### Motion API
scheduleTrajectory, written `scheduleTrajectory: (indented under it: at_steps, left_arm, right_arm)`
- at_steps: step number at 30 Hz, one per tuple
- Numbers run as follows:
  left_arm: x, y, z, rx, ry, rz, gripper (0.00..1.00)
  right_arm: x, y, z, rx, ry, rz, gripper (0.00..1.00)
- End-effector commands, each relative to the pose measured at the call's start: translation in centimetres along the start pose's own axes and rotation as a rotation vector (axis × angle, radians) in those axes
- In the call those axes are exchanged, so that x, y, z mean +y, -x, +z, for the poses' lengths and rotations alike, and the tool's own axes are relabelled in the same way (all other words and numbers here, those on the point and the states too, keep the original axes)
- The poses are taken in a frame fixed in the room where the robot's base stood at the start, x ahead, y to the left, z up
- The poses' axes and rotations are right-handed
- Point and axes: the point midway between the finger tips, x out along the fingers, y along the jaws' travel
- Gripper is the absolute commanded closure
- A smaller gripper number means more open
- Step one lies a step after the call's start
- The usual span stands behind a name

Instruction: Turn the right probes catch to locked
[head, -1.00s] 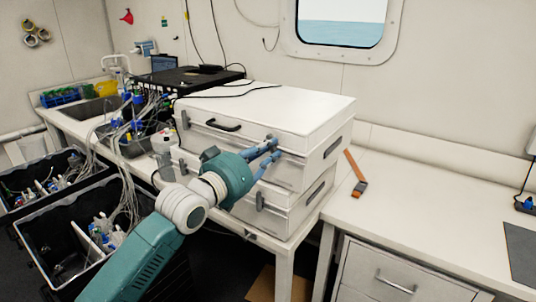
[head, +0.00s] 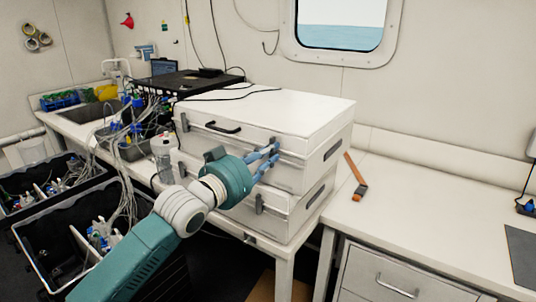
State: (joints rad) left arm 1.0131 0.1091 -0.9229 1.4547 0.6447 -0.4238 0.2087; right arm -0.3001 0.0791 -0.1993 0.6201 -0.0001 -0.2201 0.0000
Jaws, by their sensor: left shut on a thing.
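Two white cases are stacked on the bench. The upper case (head: 300,110) has a black handle (head: 222,127), a grey left catch (head: 185,122) and a right catch by my fingertips. My left gripper (head: 276,151) is at the front face of the upper case, near its right end, with its blue fingers shut on the right catch. The fingers largely hide this catch, so I cannot tell its position. The lower case (head: 300,208) has a grey catch (head: 259,203) below my gripper. My right gripper is not in view.
An orange-brown strip (head: 356,178) lies on the white counter (head: 430,200) to the right, which is mostly clear. A clear bottle (head: 162,158) stands left of the cases. Black crates (head: 50,245) with tubing sit at the left. A black box (head: 190,82) is behind.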

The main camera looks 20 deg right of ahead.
Motion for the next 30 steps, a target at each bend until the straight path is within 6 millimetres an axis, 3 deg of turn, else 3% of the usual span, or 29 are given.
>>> scheduleTrajectory:
  at_steps: [5,6,8,20,23,30]
  left_arm:
    - [0.0,0.0,0.1,-0.001,-0.003,-0.001,1.00]
    - [-0.1,0.0,0.1,-0.001,-0.003,-0.001,0.74]
    - [0.0,0.0,0.1,-0.001,-0.002,-0.001,0.62]
    - [-0.1,0.6,0.1,0.000,0.000,-0.001,0.62]
    - [-0.1,1.8,0.1,-0.001,0.000,-0.001,0.62]
    - [-0.1,6.5,0.1,-0.002,-0.002,-0.001,0.62]
  right_arm:
    - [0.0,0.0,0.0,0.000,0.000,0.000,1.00]
    - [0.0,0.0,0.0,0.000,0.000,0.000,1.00]
    - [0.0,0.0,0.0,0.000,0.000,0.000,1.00]
    - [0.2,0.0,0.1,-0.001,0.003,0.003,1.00]
    - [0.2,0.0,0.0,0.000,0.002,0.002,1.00]
    - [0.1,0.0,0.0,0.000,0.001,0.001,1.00]
